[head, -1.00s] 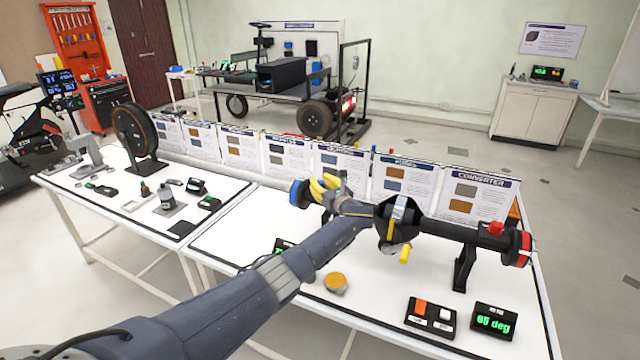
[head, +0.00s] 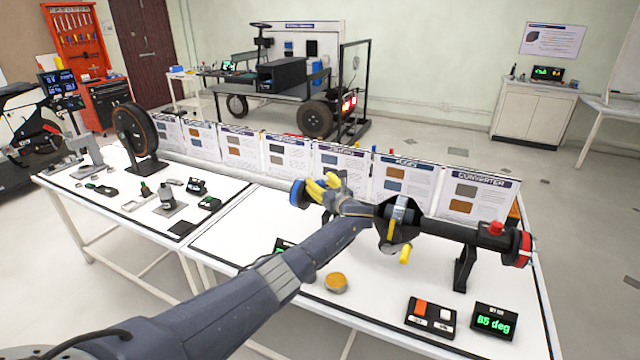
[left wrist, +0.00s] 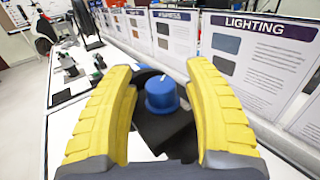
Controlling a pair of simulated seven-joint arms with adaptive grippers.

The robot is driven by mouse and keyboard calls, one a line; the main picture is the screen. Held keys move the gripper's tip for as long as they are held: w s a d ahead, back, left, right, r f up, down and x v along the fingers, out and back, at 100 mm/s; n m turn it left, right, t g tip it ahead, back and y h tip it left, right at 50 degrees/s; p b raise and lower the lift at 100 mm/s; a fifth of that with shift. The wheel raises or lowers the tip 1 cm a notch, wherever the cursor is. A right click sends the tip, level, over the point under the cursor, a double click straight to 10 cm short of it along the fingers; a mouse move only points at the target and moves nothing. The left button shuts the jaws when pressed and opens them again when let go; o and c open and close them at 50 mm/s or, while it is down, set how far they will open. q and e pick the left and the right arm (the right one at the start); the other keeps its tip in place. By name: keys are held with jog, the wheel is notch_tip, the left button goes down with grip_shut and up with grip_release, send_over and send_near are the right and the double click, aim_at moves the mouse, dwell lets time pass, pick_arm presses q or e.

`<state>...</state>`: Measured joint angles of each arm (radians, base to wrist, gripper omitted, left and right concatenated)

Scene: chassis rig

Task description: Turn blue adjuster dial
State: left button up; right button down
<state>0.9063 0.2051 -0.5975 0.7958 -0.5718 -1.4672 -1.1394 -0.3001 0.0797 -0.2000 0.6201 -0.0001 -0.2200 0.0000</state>
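The blue adjuster dial (head: 297,193) is at the left end of the black axle rig on the white table. In the left wrist view the dial (left wrist: 161,95) has a white mark on top and sits on a dark round part. My left gripper (head: 318,188) has yellow fingers, which reach up to the dial from the right. In the left wrist view my left gripper (left wrist: 165,105) is open, with one finger on each side of the dial and visible gaps between. My right gripper does not show.
The black axle tube (head: 455,230) extends right to a red-rimmed end (head: 523,248). A yellow handle (head: 405,255) hangs from its middle. A switch box (head: 430,317) and a green-lit degree display (head: 494,321) stand in front. Info boards (head: 404,180) line the table's back.

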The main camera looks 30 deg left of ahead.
aim_at(322, 184)
pick_arm(q)
jog(key=shift+v, duration=3.8)
